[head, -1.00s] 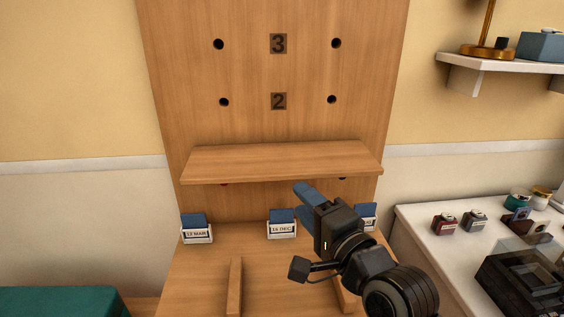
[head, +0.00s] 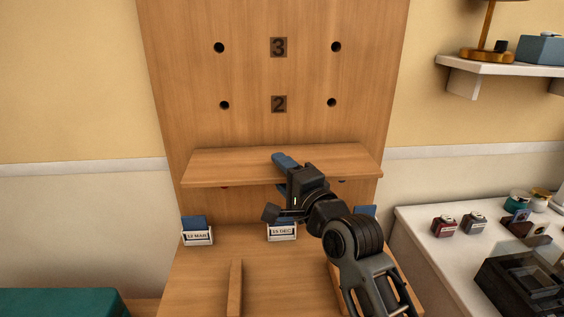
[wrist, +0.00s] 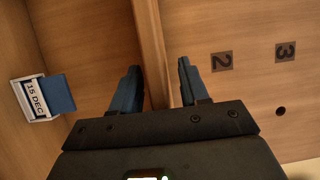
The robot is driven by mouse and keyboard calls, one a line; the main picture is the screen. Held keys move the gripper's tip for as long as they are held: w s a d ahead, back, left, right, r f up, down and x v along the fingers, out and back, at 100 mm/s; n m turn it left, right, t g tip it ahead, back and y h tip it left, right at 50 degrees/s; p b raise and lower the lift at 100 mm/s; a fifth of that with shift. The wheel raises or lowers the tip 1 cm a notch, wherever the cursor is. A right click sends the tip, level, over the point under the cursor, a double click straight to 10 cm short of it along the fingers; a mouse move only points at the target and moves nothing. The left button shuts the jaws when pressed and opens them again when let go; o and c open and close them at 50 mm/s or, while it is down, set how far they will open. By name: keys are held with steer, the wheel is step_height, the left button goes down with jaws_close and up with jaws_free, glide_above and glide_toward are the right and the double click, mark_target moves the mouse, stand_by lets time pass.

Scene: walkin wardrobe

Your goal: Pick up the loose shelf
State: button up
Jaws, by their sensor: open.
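The loose shelf (head: 225,167) is a plain wooden board lying level against the upright wooden panel, below the number 2. In the wrist view its edge (wrist: 152,45) runs up and down the picture between my two fingers. My gripper (head: 283,172) is at the middle of the shelf's front edge, one blue finger above the board and the other below. In the wrist view the gripper (wrist: 157,85) is open, with a gap visible beside the board. The shelf's underside and supports are mostly hidden.
Holes and number plates 2 (head: 279,104) and 3 (head: 278,47) mark the panel. Date-card holders stand below the shelf, one at left (head: 197,235) and one in the middle (head: 281,232). A white counter (head: 410,225) with small items is at right.

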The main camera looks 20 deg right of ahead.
steer(key=shift+c, duration=0.3)
jaws_close()
steer(key=shift+r, duration=0.1)
stand_by(0.4)
